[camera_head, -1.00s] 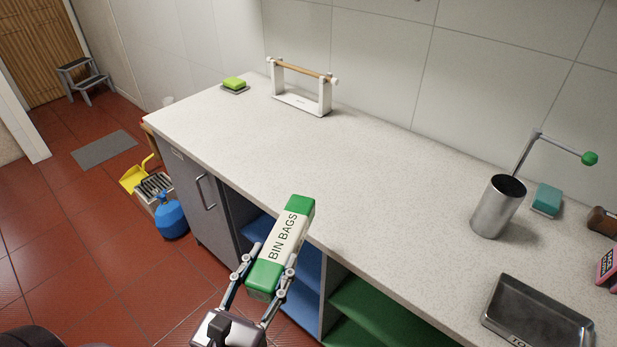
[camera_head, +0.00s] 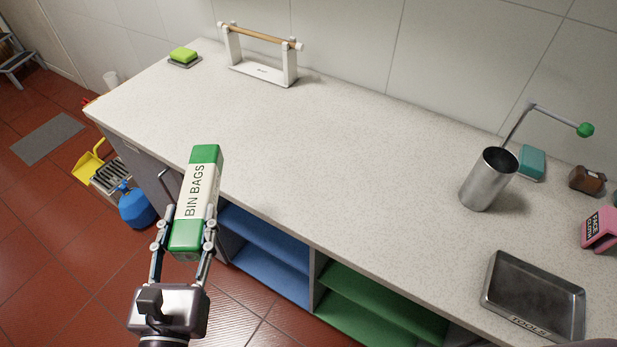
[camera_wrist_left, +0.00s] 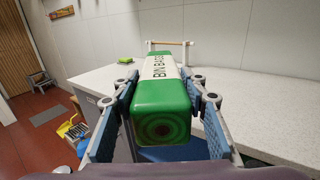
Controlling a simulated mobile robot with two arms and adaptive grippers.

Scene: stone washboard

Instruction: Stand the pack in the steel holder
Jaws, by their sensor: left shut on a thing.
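The pack is a long white box with green ends, lettered BIN BAGS (camera_head: 197,190). My left gripper (camera_head: 190,228) is shut on its lower green end and holds it up in front of the counter's front edge, tilted with its far end toward the counter. In the left wrist view the pack (camera_wrist_left: 162,98) sits between both fingers, green end toward the camera. The steel holder (camera_head: 487,182) is an open-topped metal cylinder standing upright on the counter at the right, well apart from the pack. Its inside looks dark. My right gripper is not in view.
A thin rod with a green knob (camera_head: 585,129) rises behind the holder. A teal sponge (camera_head: 531,163), brown object (camera_head: 587,180), pink FACE CLOTH box (camera_head: 601,231) and TOOLS tray (camera_head: 533,297) are nearby. A white rack (camera_head: 262,73) stands at the back left. The middle counter (camera_head: 330,150) is clear.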

